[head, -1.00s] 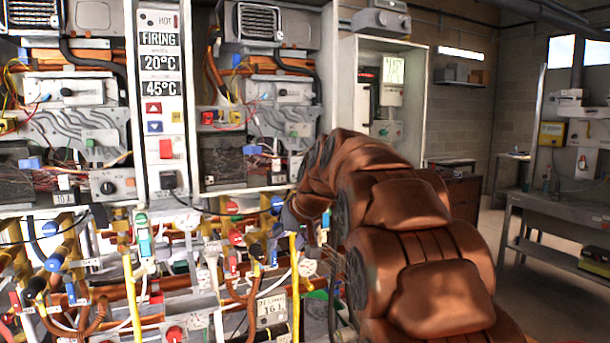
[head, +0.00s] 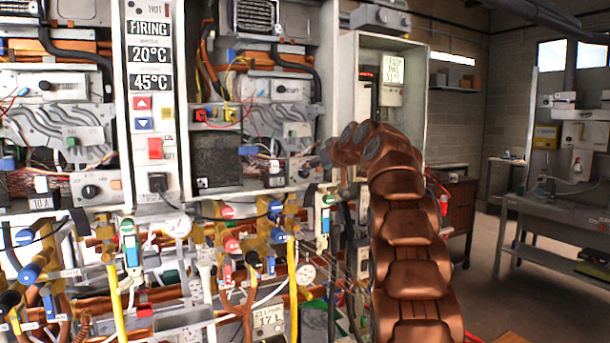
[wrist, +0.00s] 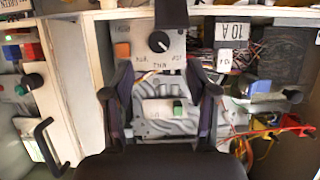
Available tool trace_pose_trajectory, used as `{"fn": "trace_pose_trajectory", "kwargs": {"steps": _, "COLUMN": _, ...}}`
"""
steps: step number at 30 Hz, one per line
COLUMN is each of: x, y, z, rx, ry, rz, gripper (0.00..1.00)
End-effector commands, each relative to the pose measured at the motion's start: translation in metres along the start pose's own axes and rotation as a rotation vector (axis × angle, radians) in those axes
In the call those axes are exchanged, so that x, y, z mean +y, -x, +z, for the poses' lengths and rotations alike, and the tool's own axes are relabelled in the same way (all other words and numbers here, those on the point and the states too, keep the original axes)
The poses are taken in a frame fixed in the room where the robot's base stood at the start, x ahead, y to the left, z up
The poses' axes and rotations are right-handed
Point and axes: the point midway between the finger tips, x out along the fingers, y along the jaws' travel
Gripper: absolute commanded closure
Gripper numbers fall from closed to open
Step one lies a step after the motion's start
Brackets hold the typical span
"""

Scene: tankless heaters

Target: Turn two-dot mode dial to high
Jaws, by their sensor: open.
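A black round dial (wrist: 158,41) with a white pointer mark sits on a light grey plate (wrist: 140,38) in the wrist view. The mark points toward the lower right of that view. Small letters surround the dial; I cannot make out dots or read them clearly. My gripper (wrist: 162,88) is open and empty, its two dark fingers apart in front of the panel, with the dial beyond the fingertips.
A green knob (wrist: 177,108) on a wavy grey plate shows between the fingers. A cabinet side wall (wrist: 90,80) stands left, and loose wires (wrist: 265,135) hang right. Pipes and valves (head: 250,245) crowd below the heaters. Open floor (head: 500,290) lies right.

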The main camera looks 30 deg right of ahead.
Motion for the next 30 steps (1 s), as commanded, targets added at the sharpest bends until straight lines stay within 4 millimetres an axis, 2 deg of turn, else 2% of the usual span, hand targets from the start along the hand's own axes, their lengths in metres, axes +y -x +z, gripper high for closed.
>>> {"fn": "trace_pose_trajectory", "kwargs": {"steps": 5, "x": 0.002, "y": -0.009, "z": -0.001, "rx": -0.002, "ry": -0.001, "rz": 0.002, "gripper": 0.42}}
{"fn": "trace_pose_trajectory", "kwargs": {"steps": 21, "x": -0.001, "y": -0.067, "z": -0.002, "rx": -0.001, "ry": -0.001, "rz": -0.002, "gripper": 0.42}}
{"fn": "trace_pose_trajectory", "kwargs": {"steps": 30, "x": -0.002, "y": -0.076, "z": 0.0, "rx": 0.0, "ry": 0.0, "rz": -0.001, "gripper": 0.42}}
